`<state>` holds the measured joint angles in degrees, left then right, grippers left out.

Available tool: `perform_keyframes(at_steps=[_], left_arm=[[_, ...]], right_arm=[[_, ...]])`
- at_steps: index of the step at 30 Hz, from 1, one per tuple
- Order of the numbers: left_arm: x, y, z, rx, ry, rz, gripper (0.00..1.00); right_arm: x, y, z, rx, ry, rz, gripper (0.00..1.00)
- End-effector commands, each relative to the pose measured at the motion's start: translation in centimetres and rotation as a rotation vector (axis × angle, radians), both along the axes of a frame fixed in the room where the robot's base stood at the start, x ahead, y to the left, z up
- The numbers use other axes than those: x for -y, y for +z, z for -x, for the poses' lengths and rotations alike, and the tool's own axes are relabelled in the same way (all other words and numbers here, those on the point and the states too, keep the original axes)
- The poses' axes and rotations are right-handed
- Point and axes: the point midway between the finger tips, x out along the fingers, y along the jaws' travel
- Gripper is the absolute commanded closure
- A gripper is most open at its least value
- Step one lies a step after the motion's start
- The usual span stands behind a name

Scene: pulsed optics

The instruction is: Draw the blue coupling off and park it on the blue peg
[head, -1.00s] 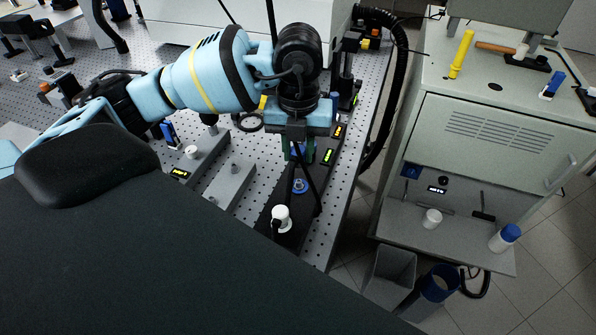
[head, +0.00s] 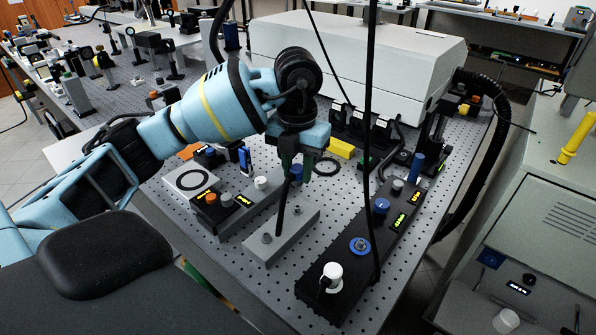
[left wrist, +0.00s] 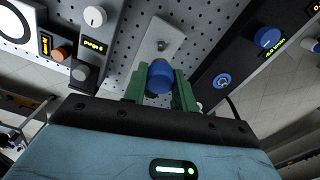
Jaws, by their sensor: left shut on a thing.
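My left gripper (head: 297,165) is shut on the blue coupling (head: 296,173), held in the air over a plain grey block (head: 270,250). In the left wrist view the coupling (left wrist: 160,77) sits between the green fingers (left wrist: 160,92), with the grey block beyond it. A blue-ringed port (head: 360,246) on the long black panel (head: 345,300) is bare. A tall blue upright (head: 417,167) stands near the panel's far end; I cannot tell whether it is the blue peg. My right gripper is not in view.
A white fitting (head: 332,277) and a blue knob (head: 381,205) stand on the black panel. A dark cable (head: 370,150) hangs in front of it. Left of the grey block are knobs with lit displays (head: 243,201). A large white housing (head: 350,60) stands behind.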

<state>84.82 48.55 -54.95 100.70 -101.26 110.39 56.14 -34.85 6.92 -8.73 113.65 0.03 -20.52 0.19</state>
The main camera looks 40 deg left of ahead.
Motion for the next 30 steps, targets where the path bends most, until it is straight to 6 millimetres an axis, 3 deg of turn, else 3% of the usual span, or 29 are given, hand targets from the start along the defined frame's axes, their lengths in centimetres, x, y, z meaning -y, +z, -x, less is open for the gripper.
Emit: perform_keyframes(at_steps=[14, 30], left_arm=[[0.0, 0.2, 0.0, 0.003, 0.001, 0.001, 1.0], [0.0, -4.3, 0.0, -0.004, 0.001, 0.0, 1.0]], right_arm=[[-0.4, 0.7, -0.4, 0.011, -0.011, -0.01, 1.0], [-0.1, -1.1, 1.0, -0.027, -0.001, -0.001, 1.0]])
